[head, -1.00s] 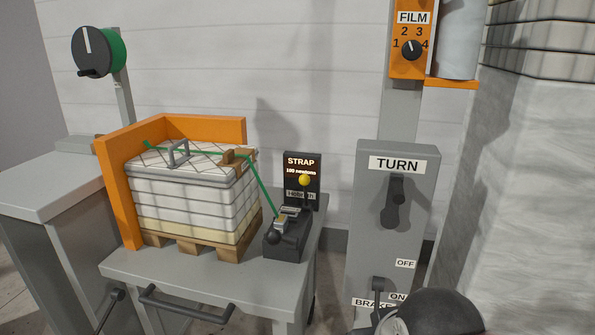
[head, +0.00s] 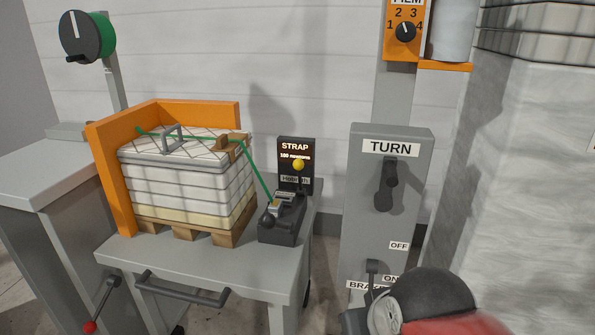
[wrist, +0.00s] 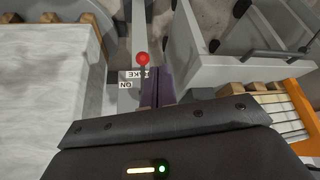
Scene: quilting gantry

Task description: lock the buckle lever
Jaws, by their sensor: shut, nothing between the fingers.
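The buckle (head: 284,203) is a small metal piece on a dark block (head: 278,236) at the right edge of the pallet table. A dark ball-ended lever (head: 268,221) sits at its front left, low against the block. The green strap (head: 258,170) runs from the bundle (head: 190,180) down to the buckle. My gripper is outside the head view, where only part of my arm shows at the bottom right. In the wrist view my gripper (wrist: 158,80) is shut and empty, beside a red ball knob (wrist: 142,58). The buckle is not clearly visible there.
The STRAP panel (head: 296,150) with a yellow knob or lamp stands behind the buckle and reads 100 newtons. The TURN box (head: 385,220) with a brake lever (head: 371,280) stands to the right. An orange corner guard (head: 112,180) backs the bundle. A table handle (head: 180,292) juts out in front.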

